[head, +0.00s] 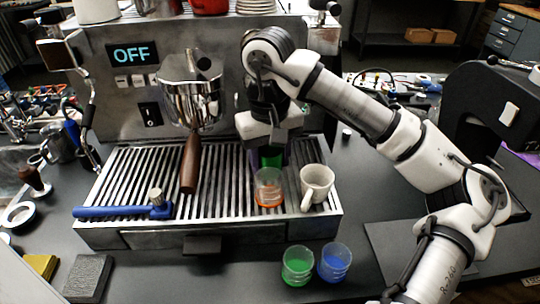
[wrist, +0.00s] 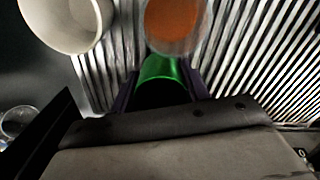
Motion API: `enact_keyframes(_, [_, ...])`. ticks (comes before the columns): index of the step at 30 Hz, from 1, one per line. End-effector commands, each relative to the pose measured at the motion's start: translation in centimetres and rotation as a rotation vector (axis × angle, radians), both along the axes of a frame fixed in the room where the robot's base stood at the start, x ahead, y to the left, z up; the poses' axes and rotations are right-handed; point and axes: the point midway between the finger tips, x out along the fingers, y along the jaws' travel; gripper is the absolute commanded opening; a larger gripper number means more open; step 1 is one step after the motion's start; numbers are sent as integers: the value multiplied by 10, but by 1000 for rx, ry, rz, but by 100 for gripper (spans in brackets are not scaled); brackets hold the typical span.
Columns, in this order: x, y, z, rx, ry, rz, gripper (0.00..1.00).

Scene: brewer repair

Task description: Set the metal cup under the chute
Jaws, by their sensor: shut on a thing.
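My gripper (head: 269,148) is low over the right half of the slatted drip tray, in front of the brewer. Its dark fingers are shut on a green round thing, a shiny curved wall with a dark inside in the wrist view (wrist: 162,70). I cannot tell if this is metal. A clear cup of orange liquid (head: 269,190) stands just in front of it, and a white mug (head: 316,186) stands to the right. A steel jug (head: 60,146) at the far left may be metal ware. I cannot identify the chute for certain.
The brewer (head: 165,85) shows OFF. A brown-handled portafilter (head: 190,165) juts over the drip tray (head: 235,205), where a blue-handled tool (head: 120,212) lies. Clear cups of green (head: 297,266) and blue (head: 334,263) liquid stand in front. A black machine (head: 490,105) stands right.

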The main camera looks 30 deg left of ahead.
Motion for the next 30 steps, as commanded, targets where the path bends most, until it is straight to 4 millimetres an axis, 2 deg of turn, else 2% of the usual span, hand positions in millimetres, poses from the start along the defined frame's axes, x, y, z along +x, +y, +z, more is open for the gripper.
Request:
enact_keyframes(6, [0,0,-5,0,0,0,23])
enact_keyframes(7, [0,0,-3,0,0,0,50])
enact_keyframes(11, [0,0,-3,0,0,1,67])
enact_keyframes(23, [0,0,4,0,0,1,68])
enact_keyframes(26, [1,1,16,0,-4,-1,68])
enact_keyframes(30, [0,1,45,-2,-5,-1,68])
